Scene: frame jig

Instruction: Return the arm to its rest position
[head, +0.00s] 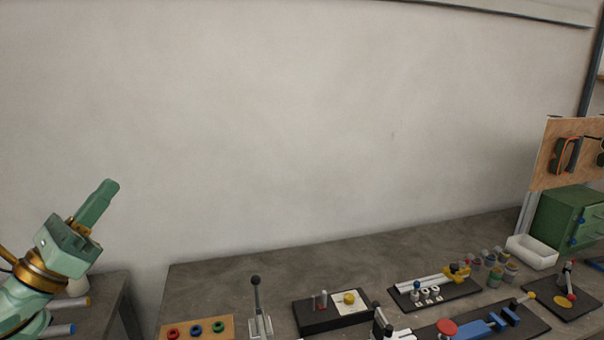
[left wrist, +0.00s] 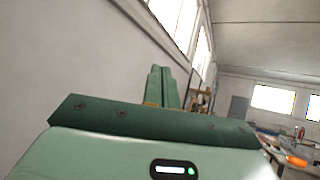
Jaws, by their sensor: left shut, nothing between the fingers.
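My left gripper (head: 98,202) is raised at the left side of the head view, in front of the bare wall. It is green, its fingers are together, and it holds nothing. It points up and to the right, clear of the table. In the left wrist view its two shut fingers (left wrist: 163,88) stand upright side by side beyond the dark green palm edge. My right gripper is in neither view.
A grey bench (head: 225,284) bears a wooden board with coloured rings (head: 197,328), a lever (head: 257,295), black fixture plates and a white tray (head: 532,252). A green drawer cabinet (head: 563,217) stands at right. Air around the left gripper is free.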

